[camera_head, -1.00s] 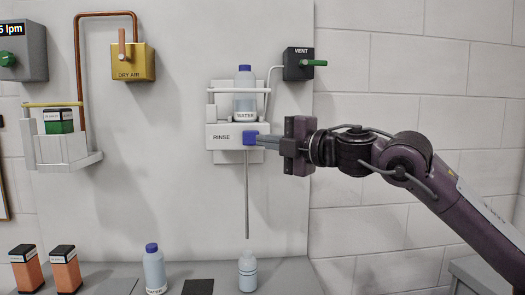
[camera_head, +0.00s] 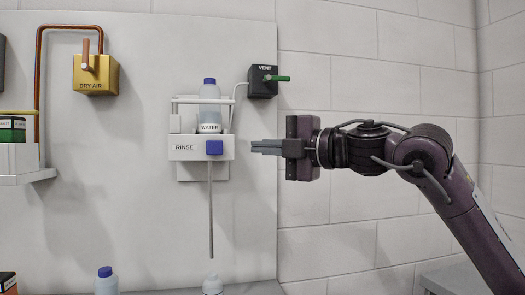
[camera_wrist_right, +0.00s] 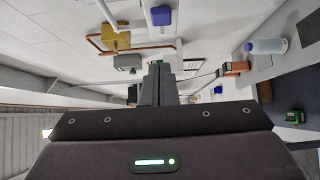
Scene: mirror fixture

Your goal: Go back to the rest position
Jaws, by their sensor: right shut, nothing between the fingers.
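My right gripper (camera_head: 254,147) is shut and empty, to the right of the rinse fixture (camera_head: 180,153). A clear gap lies between its fingertips and the fixture's blue button (camera_head: 214,147). The wrist view also shows the shut fingers (camera_wrist_right: 160,82) and, beyond them, the blue button (camera_wrist_right: 161,15). A water bottle with a blue cap (camera_head: 209,103) stands upright in the fixture. A thin rod hangs below it, above a pale bottle (camera_head: 212,284) cut by the lower edge. My left gripper is in no view.
A vent box (camera_head: 263,82) with a green handle is on the wall above my right gripper. A yellow dry air box (camera_head: 96,74) is at upper left. A blue-capped bottle (camera_head: 106,281) stands at the bottom. Free room lies right of the fixture, before the block wall.

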